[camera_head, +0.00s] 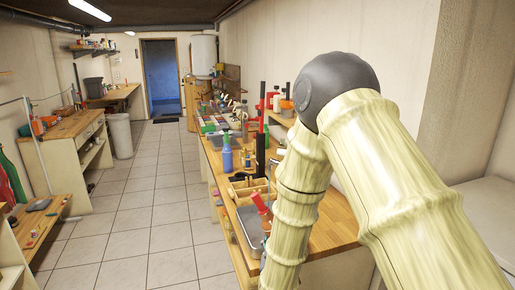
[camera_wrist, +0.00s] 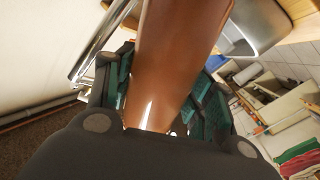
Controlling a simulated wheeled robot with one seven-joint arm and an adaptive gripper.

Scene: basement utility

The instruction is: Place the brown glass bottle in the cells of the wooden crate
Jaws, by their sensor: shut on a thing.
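The brown glass bottle (camera_wrist: 172,45) fills the middle of the wrist view, close to the camera. My gripper (camera_wrist: 160,92) is shut on it, with a green-padded finger on each side. The bottle's ends are not clearly seen. A light wooden crate with cells (camera_head: 245,190) stands on the workbench (camera_head: 325,232) in the head view, left of my arm. Some of its cells seem empty, but the detail is small. My gripper and the bottle cannot be made out in the head view, where my arm covers the right side.
A grey metal tray (camera_head: 246,228) lies in front of the crate, with a red-topped item (camera_head: 261,206) at it. A blue bottle (camera_head: 227,156) stands behind the crate. More bottles and tools crowd the bench farther back. The tiled floor (camera_head: 150,215) to the left is clear.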

